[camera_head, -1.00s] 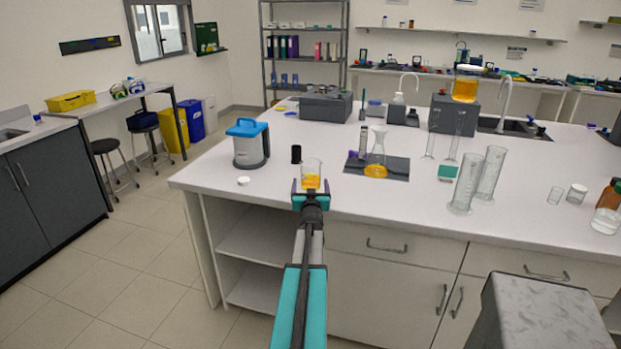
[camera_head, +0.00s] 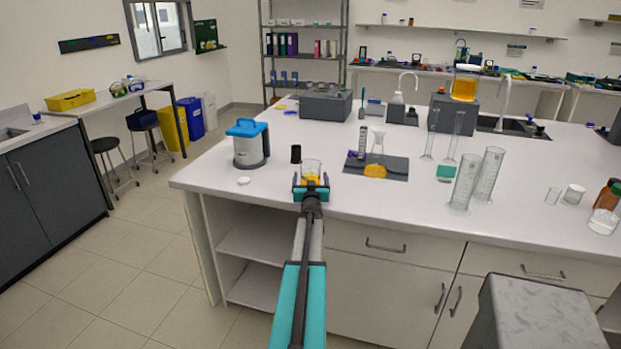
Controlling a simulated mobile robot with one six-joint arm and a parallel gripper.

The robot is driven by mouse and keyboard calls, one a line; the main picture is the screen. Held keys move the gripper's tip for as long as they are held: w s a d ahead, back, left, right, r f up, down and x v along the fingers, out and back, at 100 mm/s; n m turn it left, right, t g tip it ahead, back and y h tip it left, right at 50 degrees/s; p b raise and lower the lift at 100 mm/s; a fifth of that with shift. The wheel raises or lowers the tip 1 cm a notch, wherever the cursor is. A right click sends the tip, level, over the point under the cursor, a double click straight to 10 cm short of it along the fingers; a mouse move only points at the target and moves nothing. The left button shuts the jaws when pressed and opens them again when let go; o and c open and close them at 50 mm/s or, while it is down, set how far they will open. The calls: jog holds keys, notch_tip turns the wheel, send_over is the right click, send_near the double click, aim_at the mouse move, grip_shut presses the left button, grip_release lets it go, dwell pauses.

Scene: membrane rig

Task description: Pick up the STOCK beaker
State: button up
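A small clear beaker (camera_head: 311,168) with yellow-orange liquid stands near the front edge of the white bench in the head view. No STOCK label is readable on it, so I cannot confirm its name. My gripper (camera_head: 311,184) is in front of this beaker, with one finger to each side of its lower part. The fingers look wider apart than the beaker, so my gripper appears open. The gripper body hides the beaker's base, and I cannot tell whether either finger touches the glass.
A black cylinder (camera_head: 296,154) stands just behind-left of the beaker. A blue-lidded container (camera_head: 247,143) and a white cap (camera_head: 244,181) are further left. A dark mat (camera_head: 396,168) with a flask (camera_head: 377,144) lies to the right. Tall graduated cylinders (camera_head: 465,182) stand further right.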

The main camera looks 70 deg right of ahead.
aim_at(310, 165)
dwell(0.3)
jog(key=c, duration=1.4)
jog(key=shift+r, duration=0.35)
jog(key=shift+r, duration=1.4)
jog(key=shift+r+b+v, duration=0.1)
jog(key=shift+r+v, duration=0.15)
jog(key=shift+v, duration=2.35)
jog(key=shift+r+b+v, duration=0.15)
jog(key=shift+r+v, duration=0.1)
jog(key=shift+v, duration=2.4)
jog(key=shift+r+b+v, duration=0.1)
jog(key=shift+r+v, duration=0.2)
jog(key=shift+v, duration=2.3)
jog(key=shift+s, duration=0.15)
